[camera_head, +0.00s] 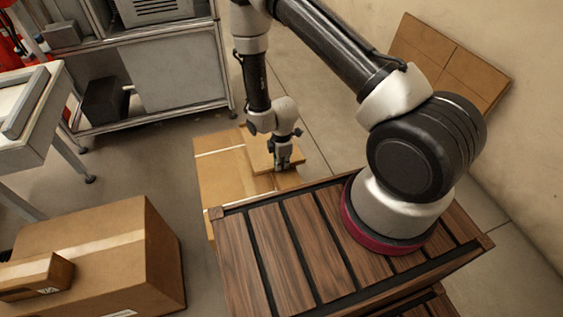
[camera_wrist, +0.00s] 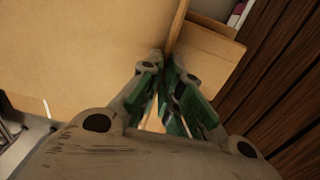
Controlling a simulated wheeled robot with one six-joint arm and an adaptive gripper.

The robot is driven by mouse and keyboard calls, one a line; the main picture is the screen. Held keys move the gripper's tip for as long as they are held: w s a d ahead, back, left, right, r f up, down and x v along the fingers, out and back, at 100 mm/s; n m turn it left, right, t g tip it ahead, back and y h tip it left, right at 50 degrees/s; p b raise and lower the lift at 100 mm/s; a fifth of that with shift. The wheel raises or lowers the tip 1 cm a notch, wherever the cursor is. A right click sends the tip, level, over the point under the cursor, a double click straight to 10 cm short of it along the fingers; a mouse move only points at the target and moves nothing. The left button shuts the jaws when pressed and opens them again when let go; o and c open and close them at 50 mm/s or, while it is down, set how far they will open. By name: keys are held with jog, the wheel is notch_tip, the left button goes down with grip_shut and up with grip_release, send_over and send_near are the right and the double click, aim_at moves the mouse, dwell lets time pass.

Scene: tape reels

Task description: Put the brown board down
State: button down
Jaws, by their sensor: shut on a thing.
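The brown board (camera_head: 262,158) is a flat tan panel above a cardboard box (camera_head: 217,172) on the floor. My gripper (camera_head: 284,166) is at the board's right side, pointing down. In the wrist view my gripper (camera_wrist: 168,62) is shut on the board's edge (camera_wrist: 177,24), which runs up from between the fingertips. A broad tan surface fills the left of that view; I cannot tell where board and box part. Whether the board touches the box is unclear.
A slatted dark wooden platform (camera_head: 262,262) carries my arm's base. A large carton (camera_head: 100,250) with a small carton (camera_head: 35,277) stands at left. A metal cabinet (camera_head: 178,76) and white table (camera_head: 30,130) stand behind. A flat carton (camera_head: 450,62) leans against the wall.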

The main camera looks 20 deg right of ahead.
jog(key=shift+f, duration=0.25)
jog(key=c, duration=1.5)
grip_release()
jog(key=shift+c, duration=0.2)
